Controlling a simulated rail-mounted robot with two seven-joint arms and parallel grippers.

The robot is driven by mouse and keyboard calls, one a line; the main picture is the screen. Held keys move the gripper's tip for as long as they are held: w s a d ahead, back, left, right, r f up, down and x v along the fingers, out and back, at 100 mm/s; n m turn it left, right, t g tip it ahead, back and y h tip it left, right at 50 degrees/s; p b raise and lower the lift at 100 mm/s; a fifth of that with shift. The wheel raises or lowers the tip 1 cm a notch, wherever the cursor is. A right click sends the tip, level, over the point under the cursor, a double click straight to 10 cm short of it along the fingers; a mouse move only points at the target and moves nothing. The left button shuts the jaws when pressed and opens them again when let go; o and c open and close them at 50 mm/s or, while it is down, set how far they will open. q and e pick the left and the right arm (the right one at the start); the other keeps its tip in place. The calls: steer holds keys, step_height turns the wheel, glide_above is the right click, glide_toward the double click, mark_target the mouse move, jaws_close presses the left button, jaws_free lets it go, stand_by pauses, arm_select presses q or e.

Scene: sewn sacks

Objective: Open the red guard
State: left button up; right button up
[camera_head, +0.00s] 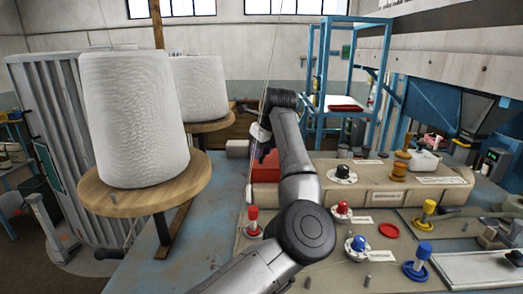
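The red guard (266,172) is a red block-like cover at the left end of the beige control console. My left arm crosses in front of it and hides its right side. My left gripper (259,150) is at its upper left edge in the picture, small and partly hidden by my wrist. I cannot tell whether it touches the guard, or whether its fingers are open or shut. The guard looks down over its place, but its hinge is not clear. My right gripper is not in view.
The console carries a red-topped post (253,221), a blue knob (358,243), a yellow post (428,208), a blue post (420,258) and a black knob (342,171). Large white yarn cones (135,120) stand at left on wooden discs. A blue frame (312,95) stands behind.

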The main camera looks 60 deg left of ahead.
arm_select(q)
jaws_close()
steer(key=shift+r, duration=0.15)
steer(key=shift+w+d+r+g+y+p, duration=0.15)
steer(key=shift+r+g+p, duration=0.1)
steer(key=shift+r+p, duration=0.2)
steer(key=shift+w+d+r+g+y+p, duration=0.15)
steer(key=shift+r+g+p, duration=0.15)
steer(key=shift+p, duration=0.15)
steer(key=shift+w+d+r+g+y+p, duration=0.15)
steer(key=shift+w+r+g+y+p, duration=0.15)
steer(key=shift+r+g+p, duration=0.25)
steer(key=shift+w+d+r+g+y+p, duration=0.1)
steer(key=shift+w+r+g+y+p, duration=0.2)
steer(key=shift+r+p, duration=0.35)
steer(key=w+r+p, duration=0.1)
steer(key=w+d+r+g+y+p, duration=0.1)
steer(key=p, duration=0.1)
steer(key=shift+w+d+m+g, duration=0.3)
steer(key=shift+m, duration=0.1)
